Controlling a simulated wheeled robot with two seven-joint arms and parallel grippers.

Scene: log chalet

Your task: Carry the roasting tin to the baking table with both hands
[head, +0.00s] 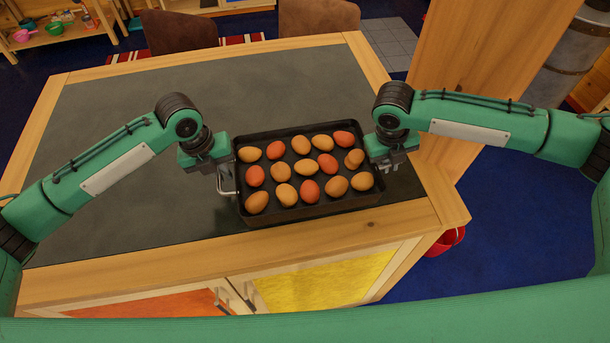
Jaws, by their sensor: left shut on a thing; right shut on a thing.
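The dark roasting tin (303,211) holds several brown and reddish eggs in rows. It is at the right front part of a wooden table with a dark grey top (110,130); I cannot tell if it rests on the top or hangs just above it. My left gripper (222,178) is shut on the tin's handle at its left side. My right gripper (388,165) is shut at the tin's right side, where the handle is mostly hidden by the gripper.
A wooden post (480,70) rises close behind my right arm. Two brown chairs (320,16) stand beyond the table's far edge. A red bucket (446,241) is on the blue floor at the right. Shelves (60,30) stand at the far left. The table's left and middle are clear.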

